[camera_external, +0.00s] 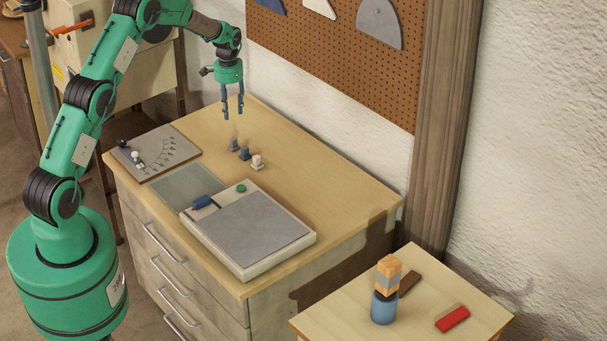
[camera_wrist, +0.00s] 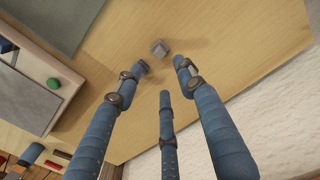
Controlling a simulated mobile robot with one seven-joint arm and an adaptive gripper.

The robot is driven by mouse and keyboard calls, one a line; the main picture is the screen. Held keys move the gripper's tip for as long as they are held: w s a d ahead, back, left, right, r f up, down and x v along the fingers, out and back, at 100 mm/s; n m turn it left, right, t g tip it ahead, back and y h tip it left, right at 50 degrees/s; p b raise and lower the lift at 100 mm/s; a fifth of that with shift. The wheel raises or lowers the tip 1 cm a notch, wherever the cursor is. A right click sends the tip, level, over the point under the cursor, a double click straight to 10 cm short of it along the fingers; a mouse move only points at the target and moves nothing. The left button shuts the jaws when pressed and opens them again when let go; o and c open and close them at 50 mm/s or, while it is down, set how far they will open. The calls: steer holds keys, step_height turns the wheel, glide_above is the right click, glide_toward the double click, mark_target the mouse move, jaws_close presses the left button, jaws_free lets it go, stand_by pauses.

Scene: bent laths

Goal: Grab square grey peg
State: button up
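The grey peg (camera_external: 234,145) stands upright on the wooden bench top, the farthest back of three small pegs in a row. A dark blue peg (camera_external: 245,153) and a whitish peg (camera_external: 257,162) stand beside it. In the wrist view a grey, square-topped peg (camera_wrist: 159,48) shows just beyond the fingertips. My gripper (camera_external: 232,113) has blue fingers that point down above the grey peg, clear of it. Its fingers are spread and empty in the wrist view (camera_wrist: 158,80). The other pegs are not clearly seen there, perhaps behind the fingers.
A shallow case with a grey panel (camera_external: 250,231), a green button (camera_external: 241,188) and a blue item (camera_external: 202,202) lies at the front. A dial board (camera_external: 156,152) lies left. A pegboard wall (camera_external: 330,50) rises behind. The bench right of the pegs is clear.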

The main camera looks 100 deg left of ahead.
mark_target(233, 139)
steer(key=m+p, duration=0.2)
steer(key=m, duration=1.5)
steer(key=shift+w+d+p, duration=0.1)
steer(key=shift+p, duration=0.2)
steer(key=shift+f, duration=0.15)
steer(key=shift+f+p, duration=0.3)
steer(key=shift+f, duration=3.9)
steer(key=shift+f, duration=0.15)
steer(key=shift+f+p, duration=0.35)
steer(key=shift+f, duration=2.05)
